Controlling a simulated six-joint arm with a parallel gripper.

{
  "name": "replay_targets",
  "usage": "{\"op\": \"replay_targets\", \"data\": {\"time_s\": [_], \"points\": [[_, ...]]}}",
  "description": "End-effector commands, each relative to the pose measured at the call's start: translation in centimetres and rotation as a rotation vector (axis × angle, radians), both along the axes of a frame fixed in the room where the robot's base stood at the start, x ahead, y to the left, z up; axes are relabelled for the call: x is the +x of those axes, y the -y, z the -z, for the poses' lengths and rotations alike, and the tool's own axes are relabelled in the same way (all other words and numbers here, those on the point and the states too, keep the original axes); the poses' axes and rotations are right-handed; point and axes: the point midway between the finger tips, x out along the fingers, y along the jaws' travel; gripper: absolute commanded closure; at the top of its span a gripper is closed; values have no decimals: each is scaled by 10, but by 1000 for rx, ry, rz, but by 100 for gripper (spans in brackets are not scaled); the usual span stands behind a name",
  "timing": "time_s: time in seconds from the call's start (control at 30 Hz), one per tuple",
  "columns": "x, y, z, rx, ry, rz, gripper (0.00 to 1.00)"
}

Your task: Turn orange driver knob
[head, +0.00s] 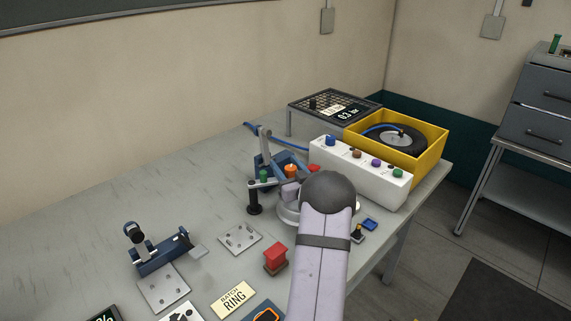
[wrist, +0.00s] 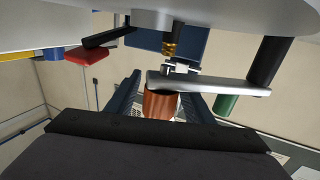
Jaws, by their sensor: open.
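The orange driver knob (head: 291,170) stands on the blue clamp fixture (head: 267,168) in the head view, just beyond my arm. In the wrist view, which looks upside down, the orange knob (wrist: 161,105) is near the middle, under a grey lever arm (wrist: 205,86). My gripper (wrist: 160,138) shows as a dark block across the bottom of the wrist view, close to the knob. It is open and holds nothing that I can see. Whether it touches the knob cannot be told. In the head view my arm mostly hides the gripper.
A green knob (head: 264,175) and a black handle (head: 254,197) stand left of the orange knob. A red block (wrist: 88,55) is beside the fixture. A white box with several coloured knobs (head: 350,185) and a yellow bin with a tyre (head: 437,146) stand behind.

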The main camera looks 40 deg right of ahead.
Motion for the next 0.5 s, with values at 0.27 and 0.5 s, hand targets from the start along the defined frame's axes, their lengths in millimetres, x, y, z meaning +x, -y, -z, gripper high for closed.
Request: {"op": "replay_targets", "data": {"time_s": [0.27, 0.5], "points": [[1, 0, 1, 1, -1, 0, 52], [1, 0, 0, 1, -1, 0, 94]]}}
